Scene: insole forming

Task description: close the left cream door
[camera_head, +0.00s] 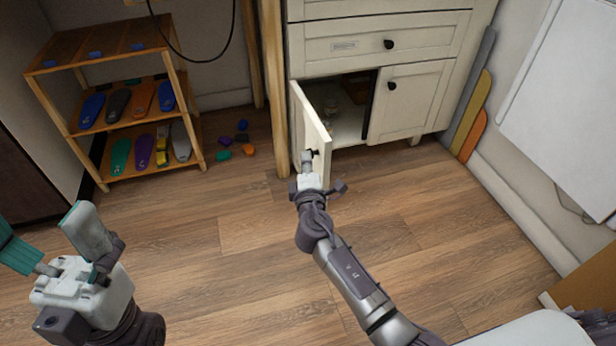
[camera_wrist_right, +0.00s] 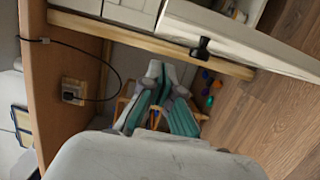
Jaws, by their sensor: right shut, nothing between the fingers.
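My left gripper (camera_head: 54,238) is open and empty at the lower left, far from the door.
The right cream door (camera_head: 412,100) and the drawer (camera_head: 370,47) above are shut. A wooden post (camera_head: 274,90) stands left of the open door. A wooden rack (camera_head: 60,113) holds several colored insoles, with small colored pieces on the floor beside it. The floor (camera_head: 240,240) in front is clear.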

